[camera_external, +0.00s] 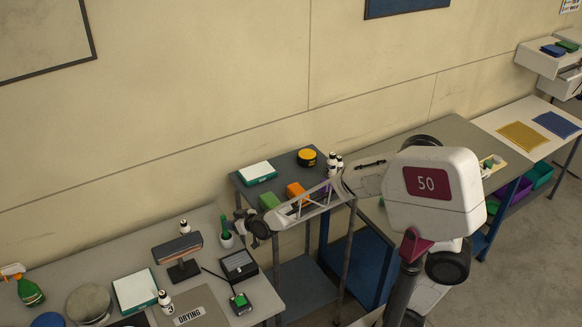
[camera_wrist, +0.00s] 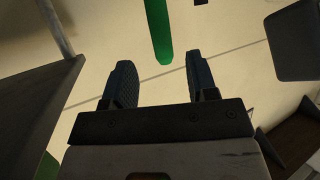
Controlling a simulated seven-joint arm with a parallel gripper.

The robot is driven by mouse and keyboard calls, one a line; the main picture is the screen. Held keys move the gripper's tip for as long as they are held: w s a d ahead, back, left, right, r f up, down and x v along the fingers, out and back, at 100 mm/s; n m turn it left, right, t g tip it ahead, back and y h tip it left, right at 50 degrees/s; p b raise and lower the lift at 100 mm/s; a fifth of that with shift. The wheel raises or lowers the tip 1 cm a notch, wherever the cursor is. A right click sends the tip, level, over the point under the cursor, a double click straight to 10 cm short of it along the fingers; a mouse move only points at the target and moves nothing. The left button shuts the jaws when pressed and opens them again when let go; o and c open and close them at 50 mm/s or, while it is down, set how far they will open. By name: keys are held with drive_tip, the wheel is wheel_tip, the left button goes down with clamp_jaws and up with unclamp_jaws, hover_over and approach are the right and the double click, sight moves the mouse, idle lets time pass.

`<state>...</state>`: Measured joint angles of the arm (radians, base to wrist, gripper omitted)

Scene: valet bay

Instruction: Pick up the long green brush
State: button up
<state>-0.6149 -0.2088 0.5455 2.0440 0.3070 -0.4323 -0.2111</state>
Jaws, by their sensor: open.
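A long green brush (camera_external: 224,226) stands upright in a small white cup (camera_external: 226,241) on the left worktable. My gripper (camera_external: 246,222) is just to the right of the brush in the external view. In the wrist view my gripper (camera_wrist: 160,60) is open. A long green bar (camera_wrist: 158,28), which looks like the brush, enters from the top edge there. Nothing is held.
A black-framed box (camera_external: 239,265), a heater-like lamp (camera_external: 178,256) and a white bottle (camera_external: 185,228) stand near the cup. A grey cart (camera_external: 283,180) with orange and green blocks stands to the right. In the wrist view, dark surfaces flank the gripper on both sides.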

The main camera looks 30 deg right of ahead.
sight(225, 230)
drive_tip(key=shift+w, duration=0.1)
idle(0.3)
drive_tip(key=shift+x, duration=2.6)
drive_tip(key=shift+a, duration=0.15)
clamp_jaws()
